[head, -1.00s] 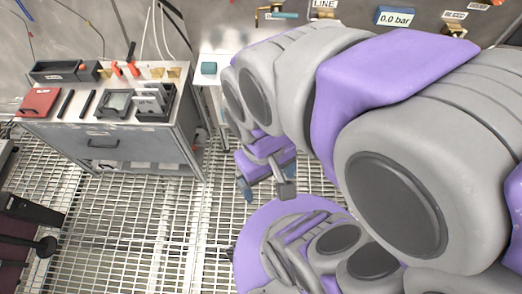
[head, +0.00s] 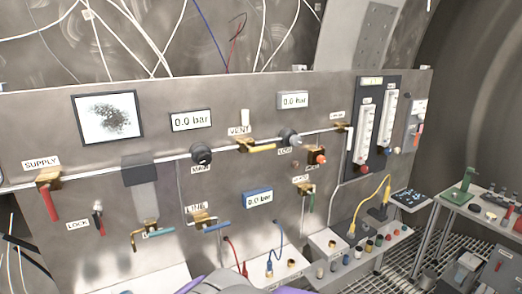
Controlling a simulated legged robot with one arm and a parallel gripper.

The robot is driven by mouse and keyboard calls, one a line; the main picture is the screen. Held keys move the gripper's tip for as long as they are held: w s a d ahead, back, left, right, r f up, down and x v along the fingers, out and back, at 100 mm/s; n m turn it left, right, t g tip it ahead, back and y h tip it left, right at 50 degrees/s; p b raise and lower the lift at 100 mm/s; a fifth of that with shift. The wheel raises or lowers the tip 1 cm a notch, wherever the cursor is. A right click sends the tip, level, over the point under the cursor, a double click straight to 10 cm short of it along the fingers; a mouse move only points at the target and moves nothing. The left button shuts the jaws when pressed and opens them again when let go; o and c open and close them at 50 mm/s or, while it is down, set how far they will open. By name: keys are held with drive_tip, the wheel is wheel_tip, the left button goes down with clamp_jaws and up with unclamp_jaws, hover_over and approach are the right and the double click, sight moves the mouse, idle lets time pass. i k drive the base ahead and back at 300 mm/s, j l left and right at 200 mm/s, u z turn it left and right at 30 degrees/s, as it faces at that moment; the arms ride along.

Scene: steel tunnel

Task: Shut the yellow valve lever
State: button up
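The yellow valve lever (head: 262,148) is on the grey wall panel, at the VENT label, right of centre in the head view. It lies roughly horizontal, in line with the white pipe, and points right from its brass valve body (head: 243,145). Nothing touches it. My gripper is not in view. Only a grey and purple part of my arm shows at the bottom edge, well below the lever.
Other levers on the panel are red at SUPPLY (head: 50,203), blue at LINE (head: 216,228) and green (head: 304,204). Hoses and a shelf (head: 345,262) stick out below. A side table (head: 455,200) stands right.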

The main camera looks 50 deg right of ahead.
sight(251, 149)
drive_tip(key=z, duration=1.55)
